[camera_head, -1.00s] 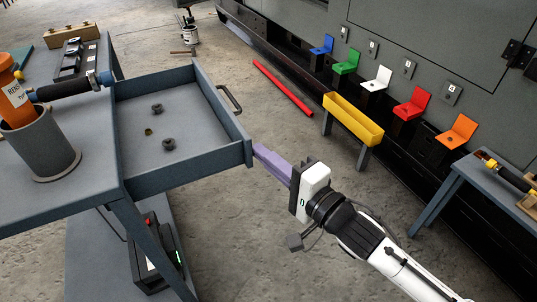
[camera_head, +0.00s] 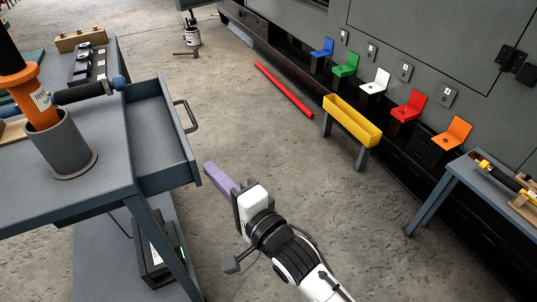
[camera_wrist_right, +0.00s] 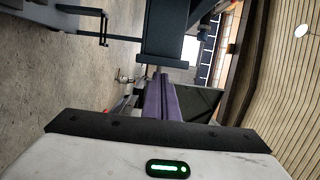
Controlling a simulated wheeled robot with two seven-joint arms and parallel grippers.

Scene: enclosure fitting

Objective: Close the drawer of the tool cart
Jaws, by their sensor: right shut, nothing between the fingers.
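The tool cart (camera_head: 90,190) stands at the left in the head view. Its grey drawer (camera_head: 165,130) is partly open and sticks out to the right, with a dark handle (camera_head: 187,116) on its front. My right gripper (camera_head: 208,168) has purple fingers, shut and empty. Its tips are close to the drawer front's near lower corner; I cannot tell whether they touch. In the right wrist view the purple fingers (camera_wrist_right: 163,92) point at a dark grey panel end (camera_wrist_right: 167,50), probably the drawer front. My left gripper is not in view.
A grey cup (camera_head: 65,148) with an orange-handled tool (camera_head: 38,105) stands on the cart top. A yellow trough (camera_head: 352,122) on legs and a red bar (camera_head: 283,90) are on the right. A side table (camera_head: 450,190) stands far right.

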